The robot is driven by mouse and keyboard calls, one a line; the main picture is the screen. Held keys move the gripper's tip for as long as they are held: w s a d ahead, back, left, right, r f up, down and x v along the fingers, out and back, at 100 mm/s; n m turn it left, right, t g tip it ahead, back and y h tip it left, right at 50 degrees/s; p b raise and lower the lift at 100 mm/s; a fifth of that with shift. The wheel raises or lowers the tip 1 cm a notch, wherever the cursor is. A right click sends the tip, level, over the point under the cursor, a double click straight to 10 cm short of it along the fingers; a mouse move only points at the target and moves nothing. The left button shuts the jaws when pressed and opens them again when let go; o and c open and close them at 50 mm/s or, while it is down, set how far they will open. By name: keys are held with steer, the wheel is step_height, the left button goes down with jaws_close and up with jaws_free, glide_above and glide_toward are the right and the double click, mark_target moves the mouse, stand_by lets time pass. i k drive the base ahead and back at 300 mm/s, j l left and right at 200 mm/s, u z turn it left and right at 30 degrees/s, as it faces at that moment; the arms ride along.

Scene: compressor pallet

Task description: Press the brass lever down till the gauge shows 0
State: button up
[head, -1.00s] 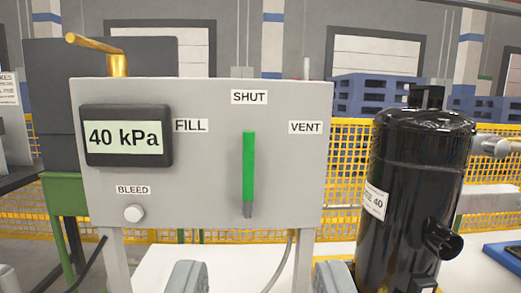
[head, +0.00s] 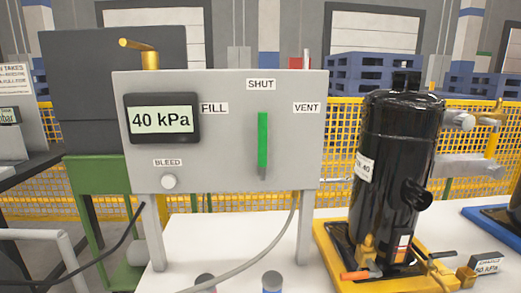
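The brass lever (head: 137,44) sits on a short brass post above the top left of the grey panel box (head: 222,175). Its arm points left, nearly level. The gauge (head: 162,120) on the panel reads 40 kPa. The green handle (head: 262,140) stands upright below the SHUT label. Two short grey-topped ends show at the bottom edge, one reddish (head: 205,281), one bluish (head: 272,281). They are cut off, and I cannot tell whether they are my fingertips. Nothing touches the lever.
A black compressor (head: 395,170) stands on a yellow base (head: 325,245) at right. A grey hose (head: 255,250) hangs below the panel. A yellow fence (head: 30,200) runs behind. Space before the panel's face is clear.

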mark_target(123, 41)
steer(key=l+u, duration=0.65)
steer(key=l, duration=0.15)
steer(key=l+u, duration=0.35)
steer(key=i+l, duration=0.05)
